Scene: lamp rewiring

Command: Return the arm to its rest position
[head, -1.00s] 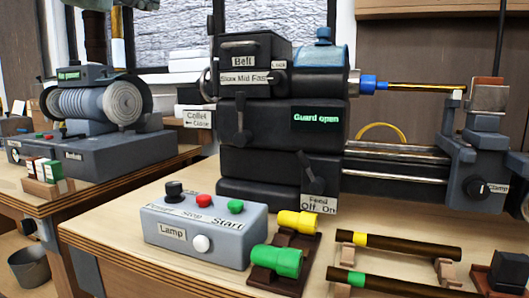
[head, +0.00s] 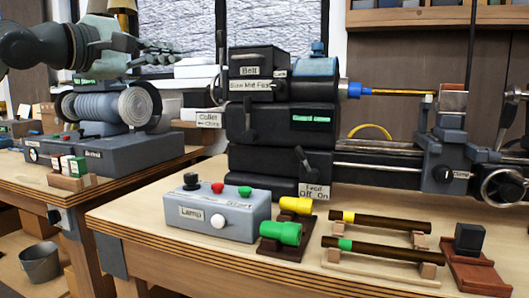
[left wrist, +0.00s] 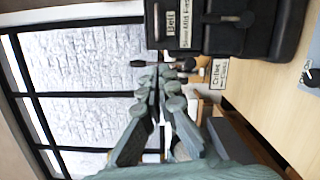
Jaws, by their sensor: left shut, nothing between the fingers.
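My left gripper (head: 158,52) is in the upper left of the head view, its arm coming in from the left edge. It is raised above the left bench, in front of the window, with its fingers pointing right. In the left wrist view my left gripper (left wrist: 155,88) shows its fingers drawn together with nothing between them. It points towards the black machine (head: 262,120) but appears apart from it. The same machine shows in the left wrist view (left wrist: 235,35). My right gripper is not in view.
A grey lamp control box (head: 225,215) stands on the wooden bench, beside green (head: 282,233) and yellow (head: 296,205) pieces. Two dark rods (head: 385,250) lie on stands to the right. A winding machine (head: 105,105) stands on the left bench. A bucket (head: 40,262) is below.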

